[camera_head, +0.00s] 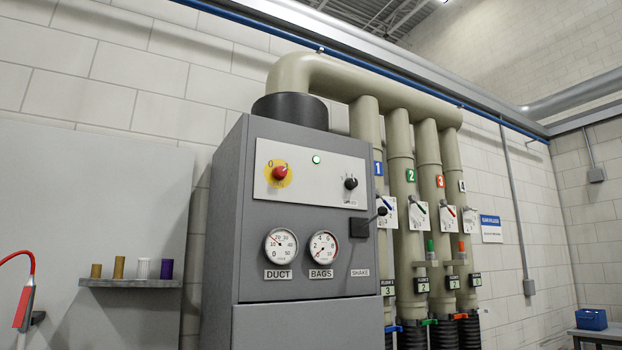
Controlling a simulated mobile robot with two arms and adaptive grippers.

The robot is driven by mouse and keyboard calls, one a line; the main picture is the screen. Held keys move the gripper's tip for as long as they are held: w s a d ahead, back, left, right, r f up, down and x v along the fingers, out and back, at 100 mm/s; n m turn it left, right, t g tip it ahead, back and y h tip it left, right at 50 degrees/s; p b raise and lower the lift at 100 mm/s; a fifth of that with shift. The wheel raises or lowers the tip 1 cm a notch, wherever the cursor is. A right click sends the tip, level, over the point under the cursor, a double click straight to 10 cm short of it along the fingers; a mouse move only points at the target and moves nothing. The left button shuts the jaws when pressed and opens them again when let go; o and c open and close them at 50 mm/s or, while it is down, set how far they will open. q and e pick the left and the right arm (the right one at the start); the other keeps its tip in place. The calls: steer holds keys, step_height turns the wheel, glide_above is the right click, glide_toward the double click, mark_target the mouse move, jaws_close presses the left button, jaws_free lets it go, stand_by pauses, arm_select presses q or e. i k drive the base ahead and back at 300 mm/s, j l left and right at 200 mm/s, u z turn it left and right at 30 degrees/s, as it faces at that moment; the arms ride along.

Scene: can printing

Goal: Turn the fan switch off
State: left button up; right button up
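A tall grey cabinet (270,215) stands in the middle of the view, with a light control panel (325,199) on its upper front. The panel holds a red knob on a yellow disc (278,173), marked 0 at its upper left. A small green light (316,160) beside it is lit. A black rotary knob (351,184) sits at the panel's right. I cannot tell for certain which knob is the fan switch; the labels are too small to read. Neither of my grippers is in view.
Below the panel are two gauges, DUCT (281,247) and BAGS (323,250), and a black SHAKE lever (371,223). Numbered pipes (401,170) stand close at the cabinet's right. A wall shelf (134,283) with small cylinders is at left. A blue box (591,319) sits far right.

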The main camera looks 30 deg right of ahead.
mark_target(279, 172)
steer(key=i+z, duration=0.1)
steer(key=z, duration=0.65)
